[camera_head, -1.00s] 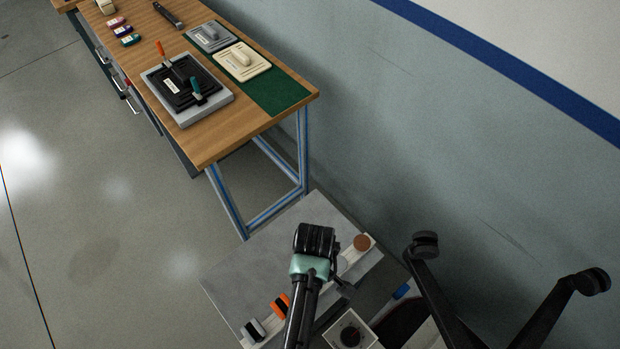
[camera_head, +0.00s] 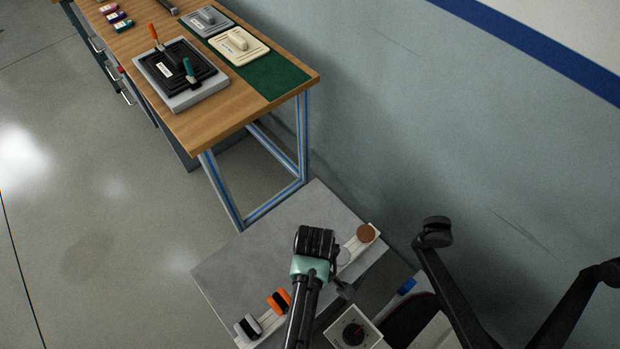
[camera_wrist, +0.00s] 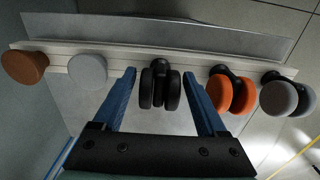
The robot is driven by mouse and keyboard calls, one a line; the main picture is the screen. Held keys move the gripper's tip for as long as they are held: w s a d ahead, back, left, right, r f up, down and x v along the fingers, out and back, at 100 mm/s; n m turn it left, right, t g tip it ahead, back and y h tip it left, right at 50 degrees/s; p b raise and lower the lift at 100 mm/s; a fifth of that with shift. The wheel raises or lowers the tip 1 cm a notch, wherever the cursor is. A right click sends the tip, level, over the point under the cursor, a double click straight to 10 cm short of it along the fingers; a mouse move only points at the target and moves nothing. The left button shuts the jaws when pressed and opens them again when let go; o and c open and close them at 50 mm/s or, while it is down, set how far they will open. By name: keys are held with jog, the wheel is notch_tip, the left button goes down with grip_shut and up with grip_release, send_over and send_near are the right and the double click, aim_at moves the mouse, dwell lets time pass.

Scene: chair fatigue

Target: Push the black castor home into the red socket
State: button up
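The black castor (camera_wrist: 160,88) sits in the pale rack (camera_wrist: 110,55) in the wrist view, between a grey cap and the orange castor. My gripper (camera_wrist: 160,82) is open, its two blue fingers on either side of the castor with gaps showing. In the head view my gripper (camera_head: 315,240) is over the rack and hides the black castor; its fingertips do not show there. I cannot see a red socket in either view. A dark chair base (camera_head: 445,290) stands at the right, with a black castor (camera_head: 435,232) on one leg end.
The rack also holds a brown cap (camera_head: 366,233), a grey cap (camera_head: 343,257), an orange castor (camera_head: 279,300) and a grey castor (camera_head: 247,325) on a grey stand (camera_head: 255,255). A dial box (camera_head: 353,329) is in front. A wooden workbench (camera_head: 215,115) stands behind, near the wall.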

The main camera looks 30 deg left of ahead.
jog(key=c, duration=1)
jog(key=shift+r, duration=0.2)
jog(key=shift+r+p, duration=1.65)
jog(key=shift+p, duration=0.35)
notch_tip(320, 180, up, 4)
jog(key=p, duration=0.4)
